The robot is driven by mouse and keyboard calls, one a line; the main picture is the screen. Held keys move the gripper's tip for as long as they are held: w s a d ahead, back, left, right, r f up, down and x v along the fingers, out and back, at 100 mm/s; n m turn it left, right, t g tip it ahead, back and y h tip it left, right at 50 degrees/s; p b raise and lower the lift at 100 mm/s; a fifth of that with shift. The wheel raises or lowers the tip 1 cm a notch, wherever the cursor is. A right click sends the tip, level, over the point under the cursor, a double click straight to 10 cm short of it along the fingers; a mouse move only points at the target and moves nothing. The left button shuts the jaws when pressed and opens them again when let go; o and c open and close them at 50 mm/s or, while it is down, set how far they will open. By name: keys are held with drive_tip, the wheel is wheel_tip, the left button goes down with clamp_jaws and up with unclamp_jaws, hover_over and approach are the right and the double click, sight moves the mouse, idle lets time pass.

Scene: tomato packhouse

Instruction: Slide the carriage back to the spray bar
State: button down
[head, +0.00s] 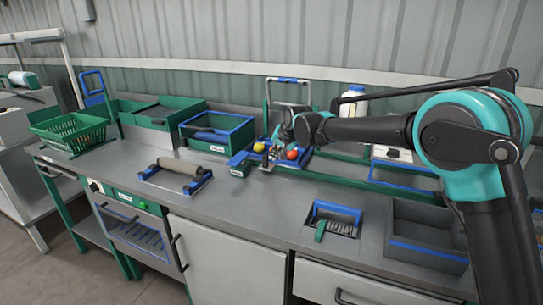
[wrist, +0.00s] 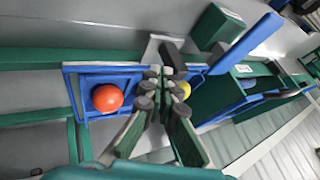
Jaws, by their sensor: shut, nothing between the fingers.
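The carriage, a small blue tray (head: 306,158), sits on green rails at the back of the bench. It carries a red tomato (head: 292,154) and a yellow one (head: 259,147). In the wrist view the blue tray (wrist: 105,69) holds the orange-red tomato (wrist: 107,98), with the yellow one (wrist: 182,90) partly hidden behind my fingers. My gripper (wrist: 160,76) is shut and empty, its fingertips over the tray between the tomatoes. Whether it touches the tray I cannot tell. A grey arch with a blue top (head: 288,80) stands behind the rails; it may be the spray bar.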

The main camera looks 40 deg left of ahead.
drive_tip(key=w+d+f+v, duration=0.1)
drive_tip(key=d+v, duration=0.1)
drive_tip(key=v, duration=0.9)
drive_tip(key=shift+d+r, duration=0.1)
drive_tip(key=shift+r, duration=0.05)
